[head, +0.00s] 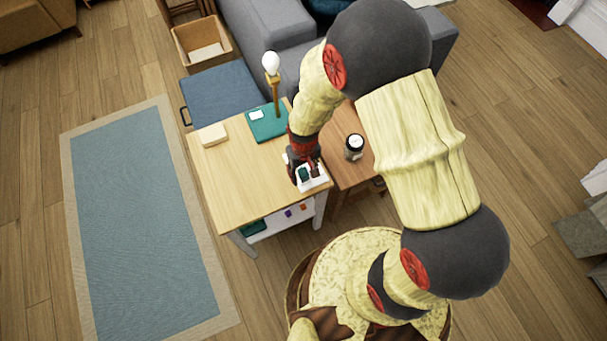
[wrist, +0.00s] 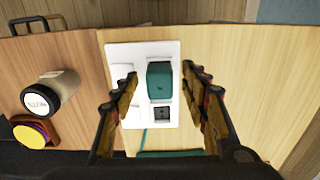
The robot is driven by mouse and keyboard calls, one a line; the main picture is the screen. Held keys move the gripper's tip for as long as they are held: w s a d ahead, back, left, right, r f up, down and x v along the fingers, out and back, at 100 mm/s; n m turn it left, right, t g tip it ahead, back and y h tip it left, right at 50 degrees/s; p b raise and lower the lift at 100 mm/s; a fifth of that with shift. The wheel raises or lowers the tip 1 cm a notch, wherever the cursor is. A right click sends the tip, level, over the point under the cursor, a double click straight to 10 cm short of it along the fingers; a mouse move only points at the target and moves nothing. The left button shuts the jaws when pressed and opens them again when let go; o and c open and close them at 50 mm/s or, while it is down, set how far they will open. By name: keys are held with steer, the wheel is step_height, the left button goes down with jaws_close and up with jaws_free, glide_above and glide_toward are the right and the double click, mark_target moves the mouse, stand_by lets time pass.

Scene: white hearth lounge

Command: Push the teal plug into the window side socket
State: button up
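The teal plug (wrist: 160,82) is at the upper right of a white socket panel (wrist: 172,50) in the wrist view. I cannot tell how deep it sits. Below it on the panel is an empty square socket (wrist: 161,113). White parts on the panel's left side are partly hidden by my left finger. My gripper (wrist: 159,75) is open, one finger on each side of the plug with gaps showing. In the head view, my gripper (head: 304,172) is low over the white panel (head: 318,184) at the table's near right corner.
The panel is on a light wood table (head: 238,180). A jar (head: 354,148) stands on the darker side table to the right. A lamp with a bulb (head: 271,64) rises from a teal base (head: 268,128) at the back. A cream block (head: 213,134) lies far left; the table's middle is clear.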

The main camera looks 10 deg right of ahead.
steer(key=shift+c, duration=1.2)
jaws_close()
steer(key=shift+r, duration=0.1)
